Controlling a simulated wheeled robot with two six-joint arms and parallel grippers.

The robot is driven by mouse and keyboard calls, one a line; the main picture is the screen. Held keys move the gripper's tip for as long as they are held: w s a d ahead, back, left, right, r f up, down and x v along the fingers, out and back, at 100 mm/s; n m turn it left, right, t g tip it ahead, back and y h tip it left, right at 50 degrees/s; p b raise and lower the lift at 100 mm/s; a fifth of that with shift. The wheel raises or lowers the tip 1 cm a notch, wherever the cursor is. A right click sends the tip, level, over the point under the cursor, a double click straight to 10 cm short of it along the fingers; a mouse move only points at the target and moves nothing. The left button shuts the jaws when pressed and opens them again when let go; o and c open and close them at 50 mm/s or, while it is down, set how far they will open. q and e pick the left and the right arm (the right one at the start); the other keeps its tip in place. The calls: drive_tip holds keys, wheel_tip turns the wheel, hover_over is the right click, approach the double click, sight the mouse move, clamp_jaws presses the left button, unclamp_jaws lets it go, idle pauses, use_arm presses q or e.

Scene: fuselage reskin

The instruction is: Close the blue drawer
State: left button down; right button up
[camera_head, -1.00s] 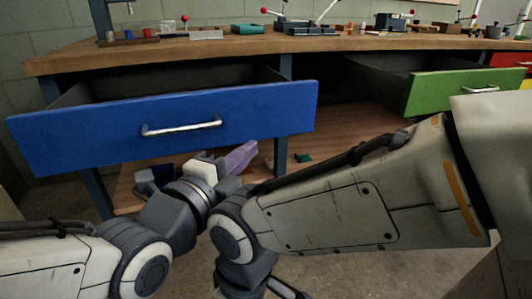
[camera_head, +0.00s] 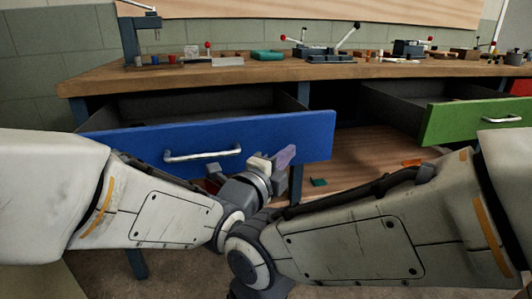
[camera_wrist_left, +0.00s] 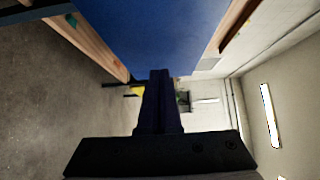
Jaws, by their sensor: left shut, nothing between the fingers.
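The blue drawer (camera_head: 265,130) is pulled out of the bench at the left, with its dark inside showing behind the front panel. Its silver bar handle (camera_head: 203,153) is in the middle of the panel. My left gripper (camera_head: 286,155) is shut and empty, in front of the lower right half of the panel, to the right of the handle. In the left wrist view the blue panel (camera_wrist_left: 150,30) fills the top, close to the shut fingers (camera_wrist_left: 158,95). I cannot tell whether they touch it. My right gripper is out of view; only its arm shows.
A green drawer (camera_head: 475,118) also stands open at the right. The wooden bench top (camera_head: 230,72) carries tools and small parts. A lower wooden shelf (camera_head: 350,165) holds small items. Both my arms cross low in front of the bench.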

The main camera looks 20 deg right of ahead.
use_arm(q)
drive_tip(key=shift+w, duration=1)
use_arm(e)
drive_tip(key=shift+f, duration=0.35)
